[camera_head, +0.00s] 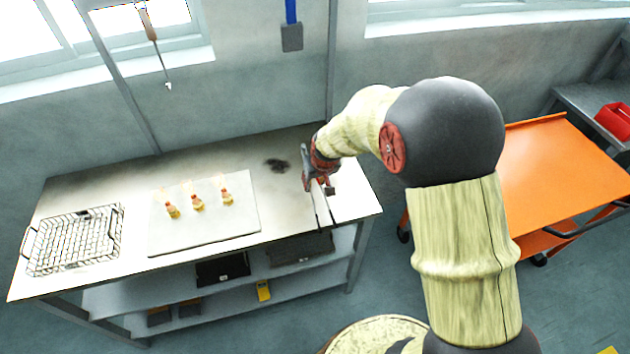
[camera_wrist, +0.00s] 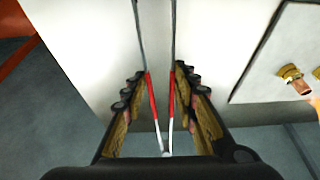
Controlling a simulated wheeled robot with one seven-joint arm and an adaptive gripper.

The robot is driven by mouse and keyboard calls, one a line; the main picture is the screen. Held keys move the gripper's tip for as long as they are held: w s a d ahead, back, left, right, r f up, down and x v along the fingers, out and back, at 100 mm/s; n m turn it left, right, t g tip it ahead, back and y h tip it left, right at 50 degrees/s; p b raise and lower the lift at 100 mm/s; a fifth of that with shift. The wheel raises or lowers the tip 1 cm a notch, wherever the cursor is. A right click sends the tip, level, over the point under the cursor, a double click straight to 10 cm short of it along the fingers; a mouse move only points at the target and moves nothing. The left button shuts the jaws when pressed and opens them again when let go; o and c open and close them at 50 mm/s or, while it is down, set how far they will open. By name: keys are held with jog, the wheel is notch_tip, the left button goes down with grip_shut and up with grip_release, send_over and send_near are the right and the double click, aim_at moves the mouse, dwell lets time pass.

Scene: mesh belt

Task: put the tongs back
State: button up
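The tongs (camera_head: 321,205) are thin metal with two long legs. In the wrist view their red grip parts (camera_wrist: 152,95) lie between my fingers, and the legs run up out of the picture, spreading apart. My gripper (camera_head: 322,170) is over the right end of the steel table (camera_head: 285,205). In the wrist view my gripper (camera_wrist: 161,78) has a finger close on each side of the tongs and appears shut on them. The contact itself is hard to see. In the head view the legs point toward the table's front edge.
A wire basket (camera_head: 75,240) is at the left. A blue-handled spatula (camera_head: 291,36) and a wooden-handled tool (camera_head: 150,30) hang behind. An orange cart (camera_head: 560,175) stands right.

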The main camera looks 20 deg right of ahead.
jog(key=shift+f+b, duration=0.3)
jog(key=shift+f, duration=0.2)
jog(key=o, duration=0.5)
jog(key=shift+r, duration=0.1)
jog(key=shift+r, duration=0.1)
